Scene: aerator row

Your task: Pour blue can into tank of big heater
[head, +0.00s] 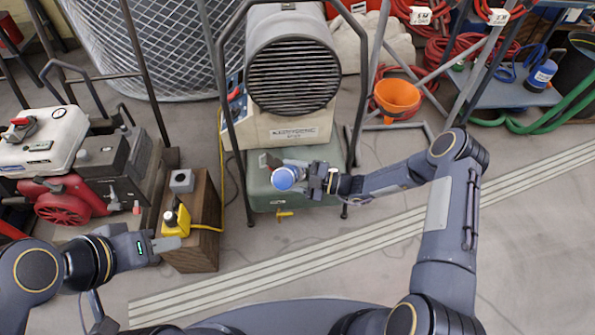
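The big heater (292,75) has a round grilled front and a beige body, and stands on its green tank (262,197) at the middle. A blue can (284,179) with a pale rim is at the tank's top front. My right gripper (313,180) reaches in from the right and is shut on this can. The can's tilt and any liquid cannot be made out. A small grey flap (268,160) shows just behind the can. My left gripper (166,244) is at the lower left, over the wooden box; its finger gap is unclear.
The wooden box (195,255) carries a yellow switch unit (177,222) with a yellow cable. A red and white engine machine (70,165) stands at left. An orange funnel (397,97) and another blue container (543,72) are at right. The striped floor in front is clear.

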